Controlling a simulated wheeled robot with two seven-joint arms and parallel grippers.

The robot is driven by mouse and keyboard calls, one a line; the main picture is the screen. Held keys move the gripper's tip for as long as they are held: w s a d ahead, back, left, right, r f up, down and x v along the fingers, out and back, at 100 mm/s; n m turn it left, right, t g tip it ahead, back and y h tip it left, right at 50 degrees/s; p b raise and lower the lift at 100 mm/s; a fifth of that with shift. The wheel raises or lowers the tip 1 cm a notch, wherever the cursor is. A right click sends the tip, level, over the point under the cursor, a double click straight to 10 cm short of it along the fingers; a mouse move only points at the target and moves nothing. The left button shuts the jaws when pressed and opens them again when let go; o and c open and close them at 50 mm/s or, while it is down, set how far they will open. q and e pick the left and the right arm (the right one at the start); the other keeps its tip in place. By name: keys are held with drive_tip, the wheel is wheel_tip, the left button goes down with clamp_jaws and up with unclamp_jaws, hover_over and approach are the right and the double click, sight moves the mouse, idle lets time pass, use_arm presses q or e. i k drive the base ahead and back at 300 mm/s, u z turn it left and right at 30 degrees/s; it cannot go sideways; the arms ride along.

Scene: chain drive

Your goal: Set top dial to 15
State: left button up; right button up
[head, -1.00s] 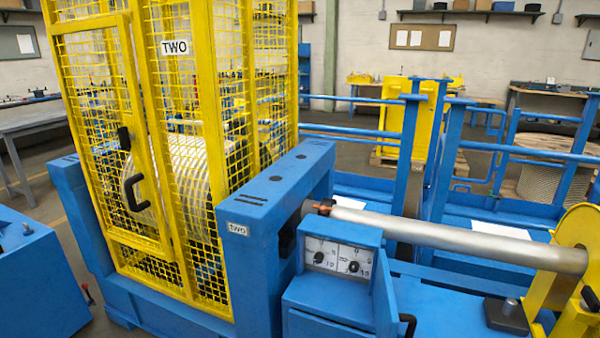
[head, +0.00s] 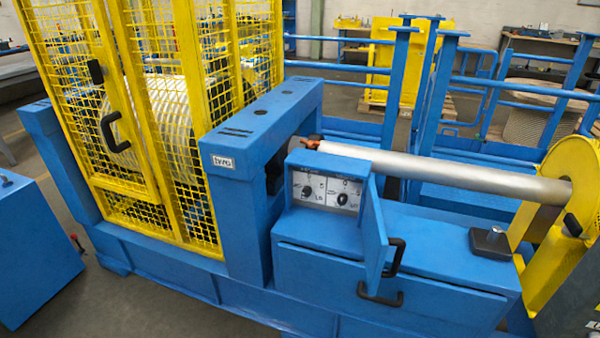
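A white dial panel with two black dials sits in the blue control box in the head view. The left dial (head: 308,190) and the right dial (head: 342,198) are side by side on the panel. Markings around them are too small to read. I cannot tell which one is the top dial. The small blue door (head: 374,236) of the box stands open to the right of the panel, with a black handle (head: 395,258). Neither of my grippers is in view.
A blue drawer front (head: 395,285) with a black handle lies below the box. A yellow mesh cage (head: 165,120) stands at left behind a blue frame (head: 262,125). A silver roller (head: 450,172) runs right to a yellow wheel (head: 575,190). A blue cabinet (head: 35,250) is at far left.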

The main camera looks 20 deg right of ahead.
sight(306, 190)
drive_tip(key=z, duration=0.45)
drive_tip(key=k, duration=1.1)
drive_tip(key=z, duration=1.4)
drive_tip(key=i, duration=1.45)
drive_tip(key=u, duration=1.2)
drive_tip(key=i, duration=0.4)
drive_tip(key=u, duration=0.3)
